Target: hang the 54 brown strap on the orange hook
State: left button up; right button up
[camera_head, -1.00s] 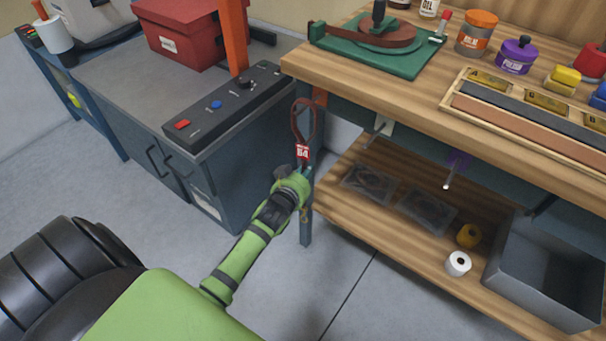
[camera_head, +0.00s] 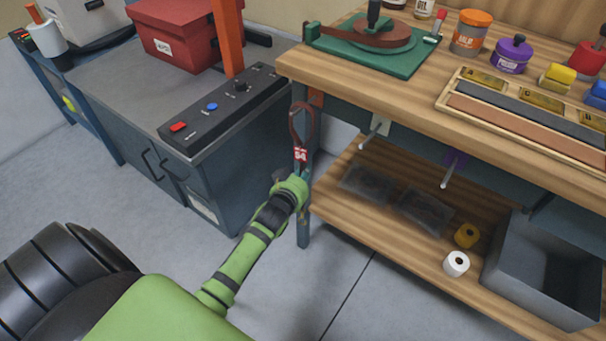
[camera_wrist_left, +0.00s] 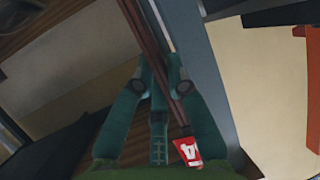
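The brown strap (camera_head: 293,124) stands up as a loop above my left gripper (camera_head: 303,174). Its red tag (camera_head: 300,155) reads what looks like 54. In the left wrist view the gripper (camera_wrist_left: 160,66) is shut on the strap (camera_wrist_left: 152,28), with the red tag (camera_wrist_left: 187,150) hanging between the fingers. The orange hook's plate (camera_head: 316,97) is on the bench's front at its left end, just behind and right of the loop's top. The peg of that hook is hard to make out behind the strap. I cannot tell whether strap and hook touch. My right gripper is not in view.
A white hook (camera_head: 375,132) and a purple hook (camera_head: 452,168) stick out further right along the bench front. The bench leg (camera_head: 304,228) is right behind the gripper. A lower shelf (camera_head: 385,235) holds dark packets, rolls and a grey bin (camera_head: 530,278). A grey cabinet (camera_head: 205,165) stands left.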

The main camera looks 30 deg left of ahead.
pick_arm(q)
jog(key=o, duration=0.4)
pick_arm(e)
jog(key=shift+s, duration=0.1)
